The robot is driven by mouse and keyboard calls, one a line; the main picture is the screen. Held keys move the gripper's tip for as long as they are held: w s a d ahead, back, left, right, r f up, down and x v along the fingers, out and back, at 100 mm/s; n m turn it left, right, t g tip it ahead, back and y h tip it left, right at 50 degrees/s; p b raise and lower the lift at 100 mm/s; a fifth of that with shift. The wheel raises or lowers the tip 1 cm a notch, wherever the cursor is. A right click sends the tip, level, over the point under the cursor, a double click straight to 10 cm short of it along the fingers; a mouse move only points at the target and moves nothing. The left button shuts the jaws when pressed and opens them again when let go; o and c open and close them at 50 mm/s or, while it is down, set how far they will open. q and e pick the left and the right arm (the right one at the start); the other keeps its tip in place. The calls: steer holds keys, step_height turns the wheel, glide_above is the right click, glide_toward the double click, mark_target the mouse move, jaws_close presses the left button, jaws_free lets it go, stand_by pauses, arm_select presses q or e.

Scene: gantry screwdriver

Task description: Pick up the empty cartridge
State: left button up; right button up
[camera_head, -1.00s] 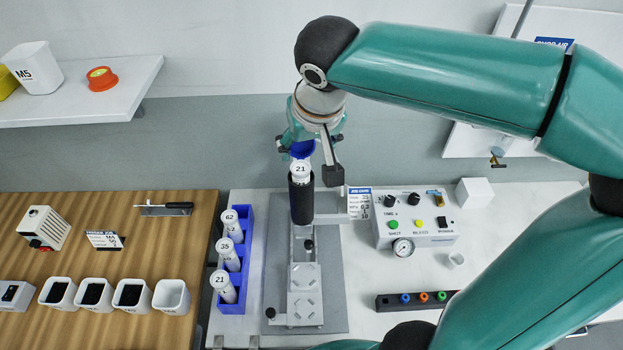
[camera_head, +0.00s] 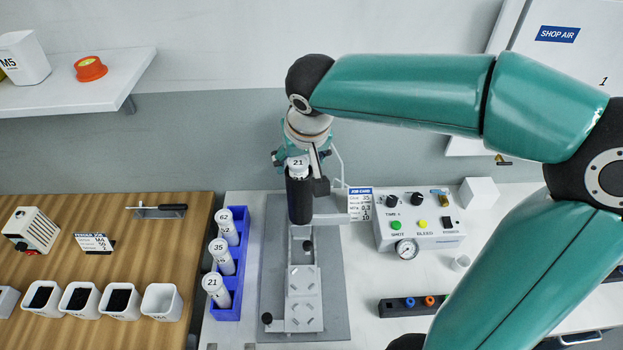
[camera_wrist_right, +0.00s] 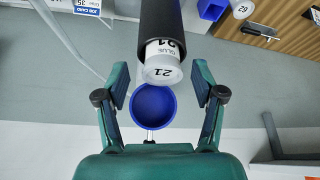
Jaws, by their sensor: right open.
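A white cartridge (camera_head: 298,164) marked 21 stands upright in the black sleeve (camera_head: 299,201) of the grey stand. I cannot see whether it is empty. Its labelled end (camera_wrist_right: 163,69) shows close up in the right wrist view. My right gripper (camera_head: 299,157) is at the cartridge's top, partly hidden behind it and my own wrist. In the right wrist view its fingers are spread apart, with the cartridge end just beyond them. A round blue cup (camera_wrist_right: 153,105) shows between the fingers; I cannot tell whether it touches them. My left gripper is not in view.
A blue rack (camera_head: 239,262) left of the stand holds cartridges marked 62, 35 and 21. A control box (camera_head: 420,231) with knobs stands to the right, with a job card (camera_head: 361,204) beside the stand. A thin tube (camera_head: 338,165) curves near my gripper.

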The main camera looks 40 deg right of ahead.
jaws_close()
steer(key=shift+r, duration=0.15)
